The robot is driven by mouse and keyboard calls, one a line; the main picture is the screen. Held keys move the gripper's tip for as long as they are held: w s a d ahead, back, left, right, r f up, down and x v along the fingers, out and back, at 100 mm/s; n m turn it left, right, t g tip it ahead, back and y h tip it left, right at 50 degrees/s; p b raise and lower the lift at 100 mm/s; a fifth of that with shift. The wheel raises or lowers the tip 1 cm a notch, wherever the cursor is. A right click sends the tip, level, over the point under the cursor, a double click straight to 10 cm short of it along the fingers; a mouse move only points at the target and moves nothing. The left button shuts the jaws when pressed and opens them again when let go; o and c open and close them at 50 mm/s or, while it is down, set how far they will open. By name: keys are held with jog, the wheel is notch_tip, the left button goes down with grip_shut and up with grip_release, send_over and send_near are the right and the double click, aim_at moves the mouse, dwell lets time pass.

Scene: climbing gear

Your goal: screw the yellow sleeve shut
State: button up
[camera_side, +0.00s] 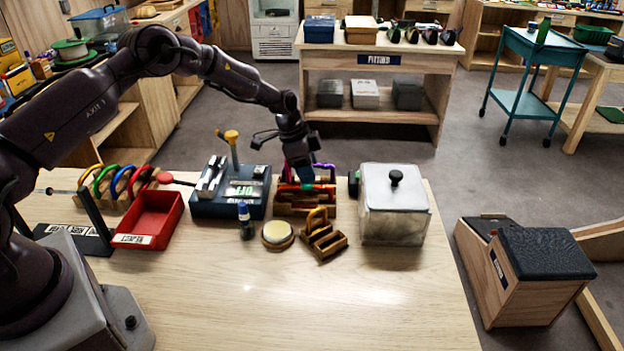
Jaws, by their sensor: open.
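A yellow-orange carabiner (317,219) stands tilted in a small wooden holder (326,243) near the middle of the table. Its sleeve is too small to make out, so I cannot tell whether it is screwed open or shut. My gripper (306,184) is open and points down over a wooden rack (290,209) just behind that holder. The rack holds coloured pieces, among them a purple one (325,170). My gripper hides part of the rack, and I cannot tell whether its fingers touch anything there. It is apart from the yellow-orange carabiner.
A clear box with a grey lid (393,212) stands right of the holder. A round tin (277,234), a small bottle (245,222) and a blue device (231,200) are to the left, with a red tray (149,220) further left. The table's front is clear.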

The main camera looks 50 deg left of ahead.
jog(key=shift+w+a, duration=0.5)
jog(key=shift+w, duration=0.05)
dwell(0.4)
jog(key=shift+r, duration=1.4)
jog(key=shift+s+d, duration=0.55)
